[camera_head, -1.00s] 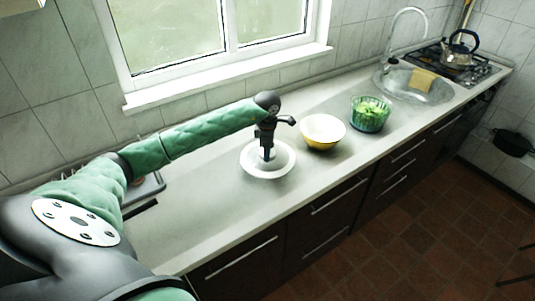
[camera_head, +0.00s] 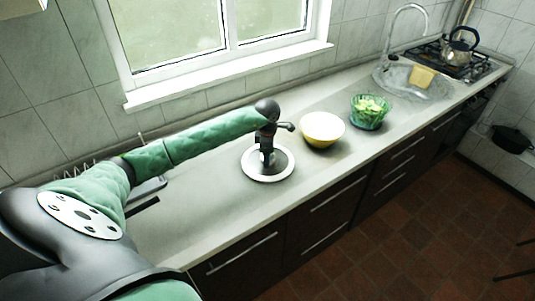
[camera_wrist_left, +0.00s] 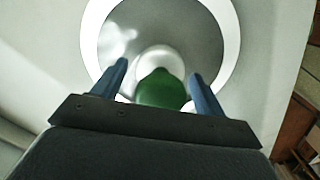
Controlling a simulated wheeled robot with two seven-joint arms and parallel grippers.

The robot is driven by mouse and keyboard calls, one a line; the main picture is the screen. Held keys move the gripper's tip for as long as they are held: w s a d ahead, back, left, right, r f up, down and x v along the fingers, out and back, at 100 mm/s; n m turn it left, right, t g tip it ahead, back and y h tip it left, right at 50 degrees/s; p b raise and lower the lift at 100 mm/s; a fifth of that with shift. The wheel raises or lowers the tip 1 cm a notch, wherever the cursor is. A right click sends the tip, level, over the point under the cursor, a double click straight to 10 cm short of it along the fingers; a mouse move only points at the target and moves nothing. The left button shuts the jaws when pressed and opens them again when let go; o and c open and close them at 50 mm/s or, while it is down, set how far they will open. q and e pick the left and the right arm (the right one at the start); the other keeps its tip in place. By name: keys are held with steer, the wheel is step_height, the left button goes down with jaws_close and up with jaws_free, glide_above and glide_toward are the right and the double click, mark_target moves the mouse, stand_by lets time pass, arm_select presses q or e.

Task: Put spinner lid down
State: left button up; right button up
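The spinner lid (camera_head: 284,163) is a round disc with a grey middle and a white rim, lying flat at or just over the counter. In the left wrist view the lid (camera_wrist_left: 205,42) fills the upper middle, with a white and green knob (camera_wrist_left: 160,88) standing at its centre. My left gripper (camera_head: 266,154) points straight down over the lid. In the wrist view its two blue fingers (camera_wrist_left: 157,82) stand apart on either side of the knob, with a gap showing at least on the left. My right gripper is not in view.
A yellow and white bowl (camera_head: 322,129) stands close right of the lid. A green see-through bowl (camera_head: 369,113) with green pieces is farther right, then the sink (camera_head: 414,83) and a kettle (camera_head: 459,46) on the stove. The counter (camera_head: 215,212) in front and left is clear.

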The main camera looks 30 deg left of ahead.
arm_select(q)
steer(key=shift+r, duration=0.1)
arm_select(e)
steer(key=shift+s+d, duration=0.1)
arm_select(q)
steer(key=shift+r, duration=0.3)
step_height(320, 180, up, 3)
steer(key=shift+r+b, duration=0.1)
steer(key=shift+b, duration=0.95)
step_height(320, 180, up, 7)
steer(key=b, duration=0.3)
steer(key=shift+r, duration=0.65)
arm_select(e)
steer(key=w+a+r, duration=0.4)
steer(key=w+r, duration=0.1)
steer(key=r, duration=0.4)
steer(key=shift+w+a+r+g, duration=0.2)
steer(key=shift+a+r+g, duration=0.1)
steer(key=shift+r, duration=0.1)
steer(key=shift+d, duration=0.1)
